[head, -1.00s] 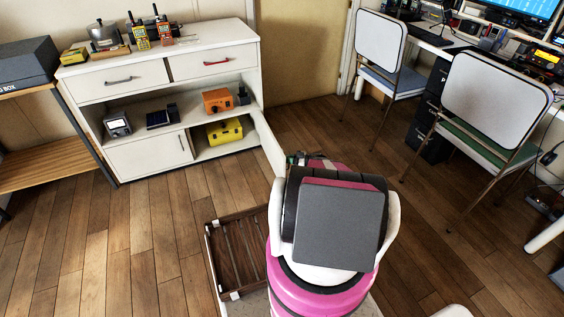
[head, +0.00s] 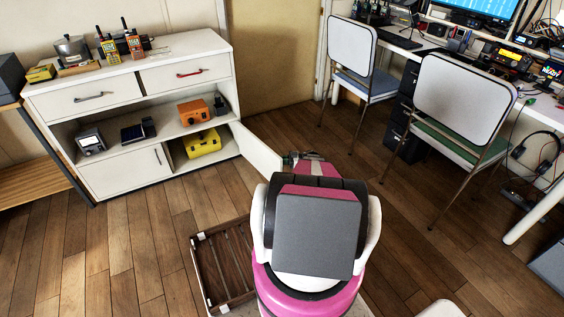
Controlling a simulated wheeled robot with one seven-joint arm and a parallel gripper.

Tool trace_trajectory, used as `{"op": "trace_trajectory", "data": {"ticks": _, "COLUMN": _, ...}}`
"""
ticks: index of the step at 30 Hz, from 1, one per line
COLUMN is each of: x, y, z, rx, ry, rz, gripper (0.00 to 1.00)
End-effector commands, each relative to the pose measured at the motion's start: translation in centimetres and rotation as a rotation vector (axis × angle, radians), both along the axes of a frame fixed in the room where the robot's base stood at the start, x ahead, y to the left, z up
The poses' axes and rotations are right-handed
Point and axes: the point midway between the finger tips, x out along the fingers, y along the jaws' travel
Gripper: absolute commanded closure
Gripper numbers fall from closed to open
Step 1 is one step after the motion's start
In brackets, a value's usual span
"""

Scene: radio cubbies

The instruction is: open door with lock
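The white cabinet (head: 132,79) stands against the wall at the left. Its lower right door (head: 256,152) is swung open and juts out into the room. The lower left door (head: 125,173) is shut. My gripper (head: 291,158) is at the outer edge of the open door, mostly hidden behind my pink and black arm. I cannot tell whether its fingers are open or shut, or whether they touch the door. No lock is clearly visible.
A yellow case (head: 202,144) sits in the open compartment, with an orange box (head: 194,112) on the shelf above. A brown slatted crate (head: 224,262) lies on the floor beside my base. Two chairs (head: 463,96) stand at the desk on the right. The wooden floor at left front is clear.

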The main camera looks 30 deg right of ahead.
Motion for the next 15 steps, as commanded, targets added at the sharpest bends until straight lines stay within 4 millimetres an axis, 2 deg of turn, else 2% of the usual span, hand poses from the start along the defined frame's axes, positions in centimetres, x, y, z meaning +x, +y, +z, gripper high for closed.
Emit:
{"op": "trace_trajectory", "data": {"ticks": 1, "x": -0.46, "y": 0.05, "z": 0.03, "rx": 0.004, "ry": 0.007, "rz": 0.007, "gripper": 0.75}}
{"op": "trace_trajectory", "data": {"ticks": 2, "x": -0.43, "y": 0.05, "z": 0.03, "rx": 0.004, "ry": 0.006, "rz": 0.007, "gripper": 0.66}}
{"op": "trace_trajectory", "data": {"ticks": 3, "x": -0.39, "y": 0.05, "z": 0.03, "rx": 0.003, "ry": 0.005, "rz": 0.006, "gripper": 0.64}}
{"op": "trace_trajectory", "data": {"ticks": 11, "x": -0.2, "y": -0.03, "z": 0.02, "rx": 0.002, "ry": 0.002, "rz": 0.003, "gripper": 0.64}}
{"op": "trace_trajectory", "data": {"ticks": 15, "x": -0.49, "y": -0.9, "z": -0.01, "rx": 0.002, "ry": 0.001, "rz": 0.002, "gripper": 0.64}}
